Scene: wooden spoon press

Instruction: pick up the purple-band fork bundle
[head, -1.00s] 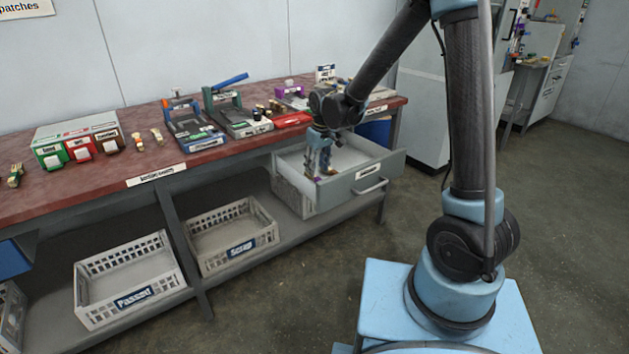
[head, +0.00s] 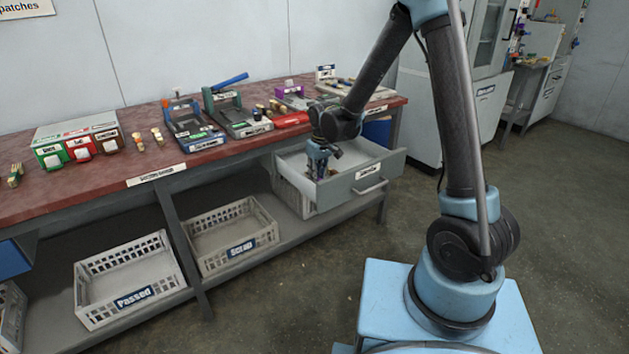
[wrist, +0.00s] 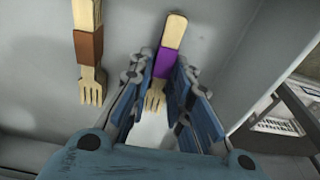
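The purple-band fork bundle (wrist: 164,63) is pale wood with a purple band and tines at its lower end in the wrist view. It lies in the open drawer (head: 365,180). My gripper (wrist: 163,75) is open, with one blue finger on each side of the bundle around the band and tines. A visible gap remains on the right; contact on the left cannot be told. In the head view my gripper (head: 320,172) reaches down into the drawer and hides most of the bundle.
A brown-band fork bundle (wrist: 89,47) lies to the left in the drawer. The drawer walls rise close around my gripper. The workbench (head: 110,180) above holds presses and boxes. Two crates, marked Passed (head: 130,298) and Scrap (head: 240,250), stand on the lower shelf.

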